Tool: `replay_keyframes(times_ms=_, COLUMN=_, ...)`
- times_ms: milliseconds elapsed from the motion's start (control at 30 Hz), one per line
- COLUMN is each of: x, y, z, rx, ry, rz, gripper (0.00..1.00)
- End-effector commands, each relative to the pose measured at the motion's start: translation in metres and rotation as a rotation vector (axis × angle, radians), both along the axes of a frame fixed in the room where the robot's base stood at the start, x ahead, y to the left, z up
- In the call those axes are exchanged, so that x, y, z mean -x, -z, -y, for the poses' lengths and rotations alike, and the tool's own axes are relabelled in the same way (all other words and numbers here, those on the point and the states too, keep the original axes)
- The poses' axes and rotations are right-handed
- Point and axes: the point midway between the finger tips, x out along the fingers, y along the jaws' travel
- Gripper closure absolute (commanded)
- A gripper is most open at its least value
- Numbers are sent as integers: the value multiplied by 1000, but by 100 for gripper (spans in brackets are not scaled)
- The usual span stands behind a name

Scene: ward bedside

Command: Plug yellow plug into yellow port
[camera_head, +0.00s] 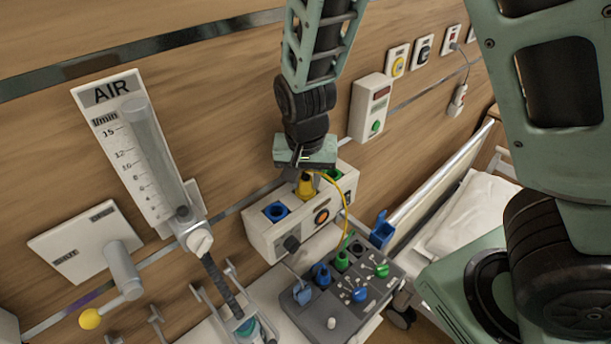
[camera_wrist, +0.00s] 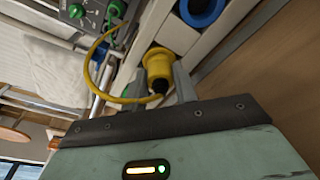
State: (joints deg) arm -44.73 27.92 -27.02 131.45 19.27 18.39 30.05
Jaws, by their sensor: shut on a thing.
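The yellow plug (camera_head: 305,187) points down at the white port box (camera_head: 268,240), between its blue port (camera_head: 276,211) and green port (camera_head: 335,174). My gripper (camera_head: 305,173) is above the box, shut on the plug. In the wrist view the plug (camera_wrist: 172,66) is between the two fingers (camera_wrist: 165,78) and lines up with the box face. The yellow port is hidden behind the plug, so I cannot tell how deep the plug sits. A yellow cord (camera_head: 347,215) loops from the plug to the grey panel (camera_head: 316,323).
The grey panel holds several blue and green connectors. An AIR flowmeter (camera_head: 150,160) stands on the left wall. A wall unit with a green button (camera_head: 370,108) is behind my gripper. A bed (camera_head: 480,205) lies to the right.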

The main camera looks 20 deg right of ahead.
Motion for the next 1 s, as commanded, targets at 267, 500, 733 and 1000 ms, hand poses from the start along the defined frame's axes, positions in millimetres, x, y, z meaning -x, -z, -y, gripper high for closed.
replay_keyframes(times_ms=267, x=0, y=0, z=0, rx=0, ry=0, rz=1, gripper=94)
replay_keyframes(times_ms=500, x=0, y=0, z=0, rx=0, ry=0, rz=1, gripper=46)
replay_keyframes(times_ms=733, x=0, y=-3, z=-1, rx=-1, ry=-1, rz=2, gripper=46)
replay_keyframes(times_ms=1000, x=6, y=-49, z=-6, rx=-6, ry=-6, rz=6, gripper=46)
